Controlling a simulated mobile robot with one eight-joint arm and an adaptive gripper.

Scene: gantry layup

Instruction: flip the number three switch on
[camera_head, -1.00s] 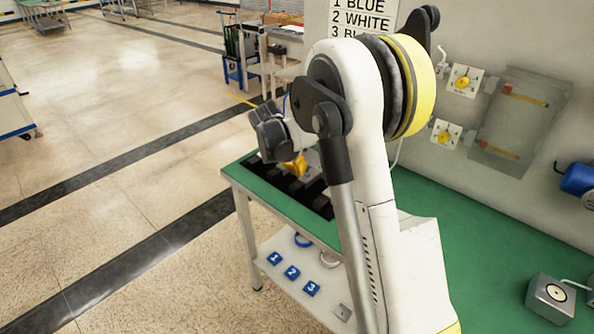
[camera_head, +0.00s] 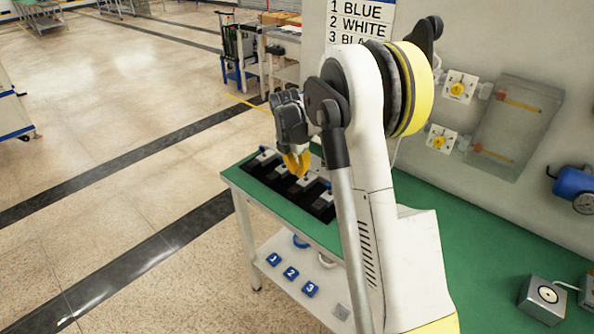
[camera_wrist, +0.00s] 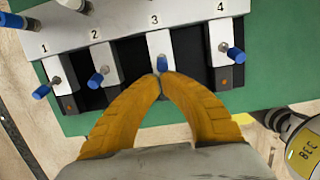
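The switch panel shows in the wrist view as white strips on a black base, numbered 1 to 4. The number three switch (camera_wrist: 162,64) has a blue-tipped lever near the lower end of its strip. My gripper (camera_wrist: 160,77) has its yellow fingers drawn together, tips meeting right at the near side of that lever. Whether they touch it I cannot tell. Blue-tipped levers of switch one (camera_wrist: 41,91), switch two (camera_wrist: 96,79) and switch four (camera_wrist: 236,55) stand to the sides. In the head view my gripper (camera_head: 298,172) is low over the black panel (camera_head: 262,172).
The panel lies on a green bench top (camera_head: 240,182). A lower shelf (camera_head: 275,250) holds blue tags numbered 1, 2 and 3. A round can marked 338 (camera_wrist: 305,150) is at lower right in the wrist view. A wall sign (camera_head: 362,18) lists colours.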

